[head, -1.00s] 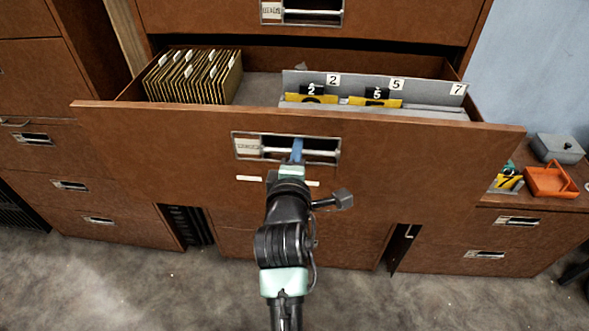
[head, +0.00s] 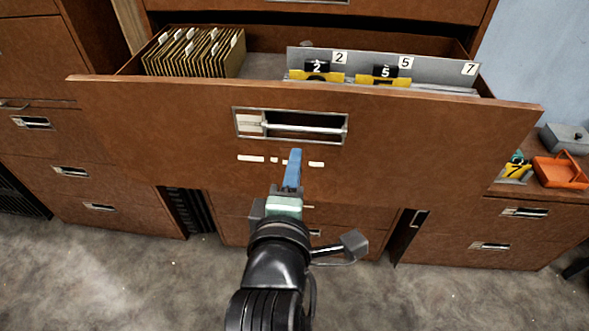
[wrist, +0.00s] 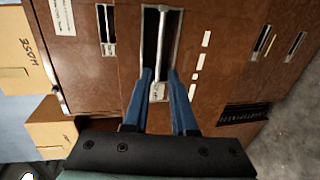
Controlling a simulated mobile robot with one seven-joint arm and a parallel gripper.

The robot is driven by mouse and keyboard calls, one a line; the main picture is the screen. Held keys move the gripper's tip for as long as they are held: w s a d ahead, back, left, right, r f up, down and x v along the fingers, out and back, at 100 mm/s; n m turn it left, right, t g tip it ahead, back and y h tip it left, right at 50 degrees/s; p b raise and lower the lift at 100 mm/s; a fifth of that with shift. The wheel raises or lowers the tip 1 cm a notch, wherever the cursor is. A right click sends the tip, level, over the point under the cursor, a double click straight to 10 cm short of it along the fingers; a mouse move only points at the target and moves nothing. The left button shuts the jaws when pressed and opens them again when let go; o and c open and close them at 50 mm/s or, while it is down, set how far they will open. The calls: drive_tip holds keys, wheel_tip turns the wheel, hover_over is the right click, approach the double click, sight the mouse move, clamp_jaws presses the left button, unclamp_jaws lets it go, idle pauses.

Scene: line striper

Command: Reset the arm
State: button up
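My gripper (head: 293,152) has blue fingers and is in front of the pulled-out brown drawer (head: 400,165), below its metal handle (head: 300,127). In the wrist view, the two fingers of my gripper (wrist: 160,76) stand apart with nothing held between them. The handle (wrist: 158,45) shows ahead of the fingertips there, apart from them. My dark arm reaches up from the bottom of the head view.
The open drawer holds tan file folders (head: 190,55) at left and grey dividers (head: 430,70) with yellow numbered tags. An orange tray (head: 560,172) and a grey box (head: 566,136) sit on the right cabinet. Grey floor (head: 110,270) is clear in front.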

idle(0.4)
wheel_tip(320, 180, up, 20)
drive_tip(key=m+t+b, duration=0.1)
drive_tip(key=m+t, duration=0.5)
drive_tip(key=m, duration=0.2)
drive_tip(key=s+r+m+t, duration=0.2)
drive_tip(key=s+r+m, duration=0.2)
drive_tip(key=r, duration=0.4)
drive_tip(key=s+d+r+m+t+y, duration=0.1)
drive_tip(key=s+r+m+t, duration=0.2)
drive_tip(key=r, duration=0.6)
drive_tip(key=shift+s+d+r+m+t+b, duration=0.2)
drive_tip(key=shift+s+m+t+b, duration=0.15)
drive_tip(key=shift+s+m, duration=0.75)
drive_tip(key=shift+d+f, duration=0.1)
